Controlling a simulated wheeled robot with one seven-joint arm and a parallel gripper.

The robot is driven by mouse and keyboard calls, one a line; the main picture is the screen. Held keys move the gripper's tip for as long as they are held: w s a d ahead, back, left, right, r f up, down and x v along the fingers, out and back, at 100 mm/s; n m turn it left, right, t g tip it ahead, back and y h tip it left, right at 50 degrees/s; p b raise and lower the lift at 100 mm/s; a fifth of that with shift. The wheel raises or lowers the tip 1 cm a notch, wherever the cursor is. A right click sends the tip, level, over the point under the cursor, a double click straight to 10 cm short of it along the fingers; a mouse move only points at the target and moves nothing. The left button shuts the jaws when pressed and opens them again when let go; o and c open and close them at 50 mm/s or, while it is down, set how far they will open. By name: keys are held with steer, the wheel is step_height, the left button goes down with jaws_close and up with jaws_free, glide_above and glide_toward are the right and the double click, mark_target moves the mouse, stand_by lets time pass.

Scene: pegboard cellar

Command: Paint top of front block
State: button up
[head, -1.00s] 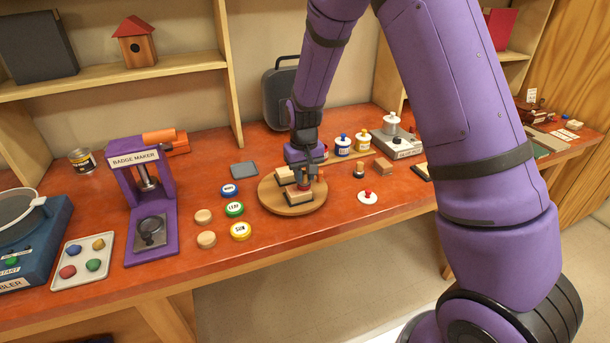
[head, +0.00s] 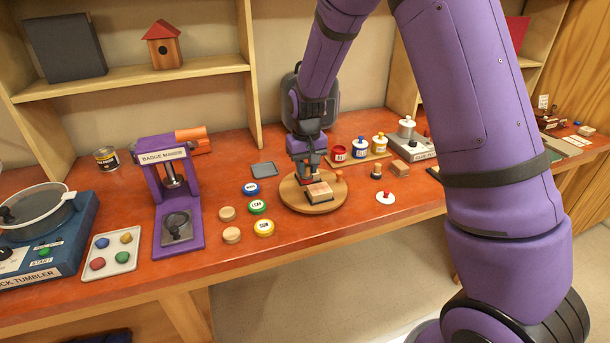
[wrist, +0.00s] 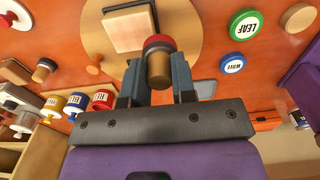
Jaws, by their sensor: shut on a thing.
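My gripper (wrist: 156,82) is shut on a wooden dauber (wrist: 159,68) with a black band and a red end. In the head view my gripper (head: 308,166) is low over the back part of the round wooden turntable (head: 327,207). The front block (head: 319,193), pale and square-topped, sits on the turntable just in front of the gripper. In the wrist view a pale block (wrist: 130,33) lies beyond the dauber's red end. I cannot tell whether the dauber touches anything. The back of the turntable is hidden by my gripper.
Red, blue and yellow paint jars (head: 359,148) stand behind right of the turntable. A small peg (head: 376,171) and red-knobbed white disc (head: 386,197) are to its right. Labelled lids (head: 258,207) and the badge maker (head: 175,190) are to its left. Open bench lies in front.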

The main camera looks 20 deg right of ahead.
mark_target(307, 165)
steer(key=shift+r, duration=2.05)
